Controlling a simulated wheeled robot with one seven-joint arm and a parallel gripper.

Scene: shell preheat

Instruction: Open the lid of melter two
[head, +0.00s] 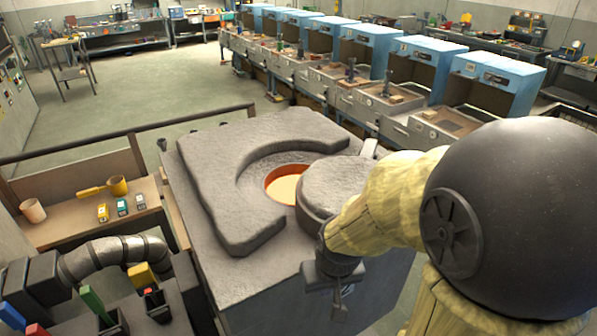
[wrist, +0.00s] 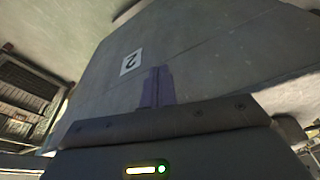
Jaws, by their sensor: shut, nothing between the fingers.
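Melter two (head: 200,165) is a grey block in the middle of the head view; a tag with the number 2 shows on its side in the wrist view (wrist: 131,62). Its round grey lid (head: 335,180) lies to the right of the opening, which shows a glowing orange rim and pale melt (head: 284,184). The lid's right part is hidden behind my arm. A light grey bar (head: 369,148) stands at the lid's far edge. My gripper (head: 340,312) hangs in front of the melter's side, below the lid, shut and empty. Its closed fingers point at the side wall in the wrist view (wrist: 157,86).
A wooden bench (head: 75,232) at left holds a cup (head: 33,210), a yellow ladle (head: 117,186) and small boxes. A metal duct (head: 115,255) and tool holders fill the lower left. A row of blue booths (head: 370,45) stands behind. Open floor (head: 130,95) lies at back left.

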